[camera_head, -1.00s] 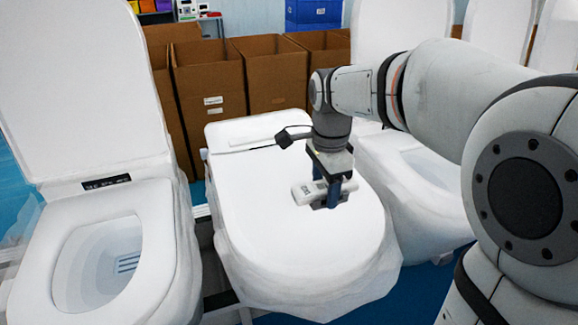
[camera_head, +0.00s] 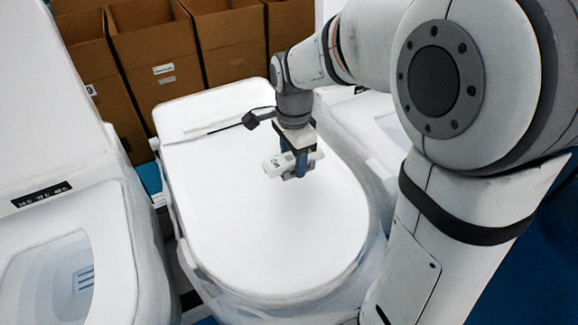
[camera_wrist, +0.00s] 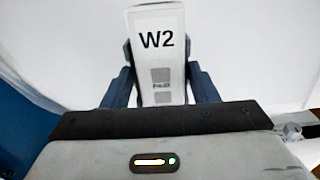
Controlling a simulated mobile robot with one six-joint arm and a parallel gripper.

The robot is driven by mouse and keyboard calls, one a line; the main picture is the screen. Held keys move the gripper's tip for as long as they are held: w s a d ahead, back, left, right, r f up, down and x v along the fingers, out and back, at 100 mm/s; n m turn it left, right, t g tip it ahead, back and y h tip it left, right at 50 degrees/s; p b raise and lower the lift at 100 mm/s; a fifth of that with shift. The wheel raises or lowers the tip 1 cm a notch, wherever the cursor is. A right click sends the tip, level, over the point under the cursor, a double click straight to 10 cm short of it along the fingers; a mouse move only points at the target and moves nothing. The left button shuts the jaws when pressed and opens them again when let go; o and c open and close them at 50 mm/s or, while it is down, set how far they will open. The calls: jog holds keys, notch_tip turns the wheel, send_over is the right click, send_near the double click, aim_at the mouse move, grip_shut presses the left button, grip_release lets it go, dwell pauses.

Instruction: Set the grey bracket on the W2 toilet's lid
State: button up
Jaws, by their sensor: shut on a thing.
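The closed white lid (camera_head: 245,235) of the middle toilet lies below the bracket. The bracket is over the lid's middle, right of centre. I cannot tell whether it touches the lid.
An open toilet (camera_head: 70,265) with a raised lid stands on the left. Another white toilet (camera_head: 362,125) is on the right, partly behind my arm. Open cardboard boxes (camera_head: 160,65) line the back. The lid around the bracket is clear.

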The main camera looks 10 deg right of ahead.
jog(key=shift+s+a+f, duration=0.1)
jog(key=shift+s+f, duration=0.1)
jog(key=shift+f, duration=1.55)
jog(key=o, duration=1)
jog(key=shift+f, duration=0.1)
jog(key=shift+c, duration=0.2)
